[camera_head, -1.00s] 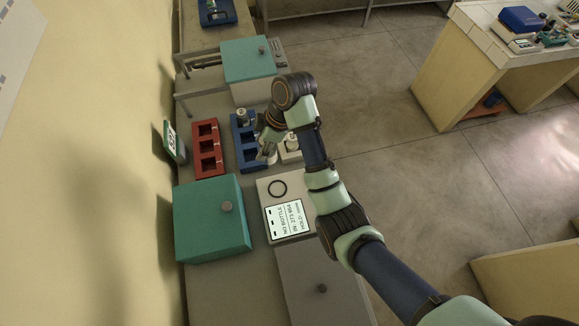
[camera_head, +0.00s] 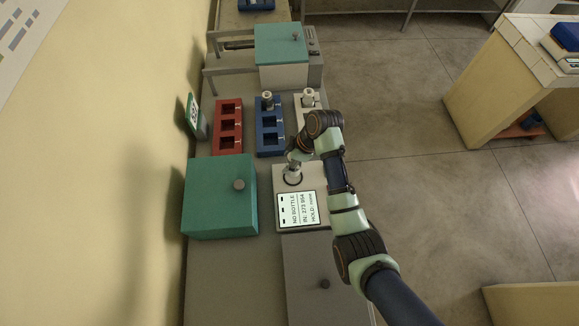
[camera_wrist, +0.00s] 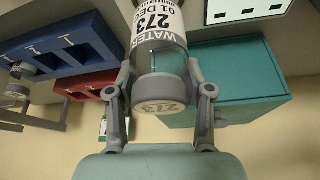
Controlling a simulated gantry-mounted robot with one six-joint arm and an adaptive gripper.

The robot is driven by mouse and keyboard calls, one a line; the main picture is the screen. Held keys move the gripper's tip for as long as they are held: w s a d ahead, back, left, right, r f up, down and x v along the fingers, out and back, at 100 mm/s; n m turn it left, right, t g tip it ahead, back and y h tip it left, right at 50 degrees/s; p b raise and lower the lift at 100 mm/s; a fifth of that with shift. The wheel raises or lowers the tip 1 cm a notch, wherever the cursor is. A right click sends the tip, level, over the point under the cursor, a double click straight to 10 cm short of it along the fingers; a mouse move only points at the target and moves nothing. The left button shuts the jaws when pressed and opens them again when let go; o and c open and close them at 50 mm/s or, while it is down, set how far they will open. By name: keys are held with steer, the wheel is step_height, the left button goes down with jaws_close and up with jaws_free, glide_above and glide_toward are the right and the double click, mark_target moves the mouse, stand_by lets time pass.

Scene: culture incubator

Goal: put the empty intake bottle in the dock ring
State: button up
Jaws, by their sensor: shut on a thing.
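My gripper (camera_wrist: 160,76) is shut on a clear bottle (camera_wrist: 160,58) with a grey cap marked 273. Its white label reads WATER, 273, 01 DEC. In the head view the bottle (camera_head: 292,174) is at the dark dock ring (camera_head: 287,183) on the pale dock unit (camera_head: 281,214), below my gripper (camera_head: 298,157). I cannot tell whether its base is inside the ring or just above it. The dock's screen (camera_head: 297,207) reads NO BOTTLE, IN: 273 954.
A red rack (camera_head: 217,149) looks empty. A blue rack (camera_head: 261,151) and a white rack (camera_head: 298,101) each hold a bottle at the back. A teal box (camera_head: 212,195) stands left of the dock. A sign (camera_head: 195,115) stands by the wall.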

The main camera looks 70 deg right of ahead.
steer(key=shift+f, duration=2.15)
steer(key=shift+f+b, duration=0.1)
steer(key=shift+b, duration=0.2)
steer(key=o, duration=1)
steer(key=shift+r, duration=0.25)
steer(key=p+v, duration=0.1)
steer(key=v, duration=1)
steer(key=shift+s+r, duration=0.25)
steer(key=shift+r, duration=0.05)
